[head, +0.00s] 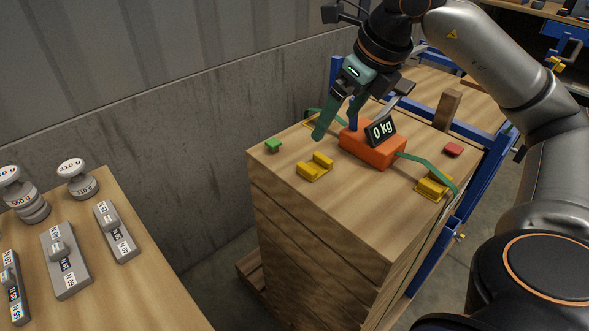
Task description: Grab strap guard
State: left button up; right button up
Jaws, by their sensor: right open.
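A loose yellow strap guard (315,166) lies on the top of the wooden stack (335,215), left of the orange tensioner. A second yellow guard (433,187) sits at the right edge under the green strap (428,168), and a third, partly hidden yellow guard (313,121) is at the far left edge. My right gripper (352,122) comes in from the upper right and is open, its fingers above the tensioner's left part and beyond the loose guard. It holds no guard. My left gripper is not in view.
Small green (273,145) and red (453,149) blocks lie near the edges. Grey weights (66,262) stand on the left table. The stack's front top is clear.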

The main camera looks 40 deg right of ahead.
jog(key=b, duration=0.2)
send_near(312, 167)
jog(key=shift+w+f, duration=0.3)
jog(key=shift+f, duration=0.1)
jog(key=x, duration=0.5)
jog(key=shift+f+b, duration=0.3)
jog(key=shift+f, duration=0.1)
jog(key=c, duration=1.2)
